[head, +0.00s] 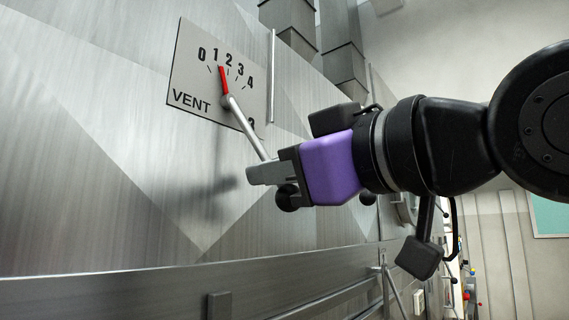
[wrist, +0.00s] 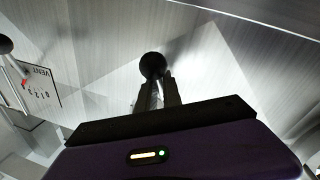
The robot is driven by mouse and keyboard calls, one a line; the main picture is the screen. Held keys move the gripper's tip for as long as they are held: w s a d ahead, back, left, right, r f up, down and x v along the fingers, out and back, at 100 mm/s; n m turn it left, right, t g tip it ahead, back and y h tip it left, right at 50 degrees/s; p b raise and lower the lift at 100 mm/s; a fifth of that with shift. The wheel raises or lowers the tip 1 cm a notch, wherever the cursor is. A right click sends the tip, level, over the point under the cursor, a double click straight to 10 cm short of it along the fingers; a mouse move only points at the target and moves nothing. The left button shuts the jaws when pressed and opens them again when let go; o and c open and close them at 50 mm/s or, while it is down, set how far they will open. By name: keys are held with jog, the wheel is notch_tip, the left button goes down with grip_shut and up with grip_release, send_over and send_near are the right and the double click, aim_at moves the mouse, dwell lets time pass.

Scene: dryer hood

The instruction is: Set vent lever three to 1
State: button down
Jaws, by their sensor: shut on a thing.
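The vent plate (head: 197,84) on the metal wall in the head view reads VENT, with a scale from 0 to 4. The silver lever (head: 246,127) slants down right from the pivot to my gripper (head: 262,172). My gripper is shut on the lever near its black ball knob (head: 287,197). In the wrist view, the knob (wrist: 153,66) shows just beyond my fingers (wrist: 157,94), which hide most of the lever.
Another vent plate (wrist: 40,88) with a red pointer and a dark-knobbed lever (wrist: 7,46) shows at the left of the wrist view. A metal ledge (head: 120,290) runs below the panel in the head view. Ducts (head: 345,70) rise behind.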

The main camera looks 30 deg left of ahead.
jog(key=c, duration=1.5)
grip_release()
jog(key=shift+d, duration=0.15)
jog(key=b+v, duration=0.1)
jog(key=v, duration=0.6)
jog(key=shift+d+f+b, duration=0.1)
jog(key=shift+d+b, duration=0.2)
jog(key=shift+b, duration=0.05)
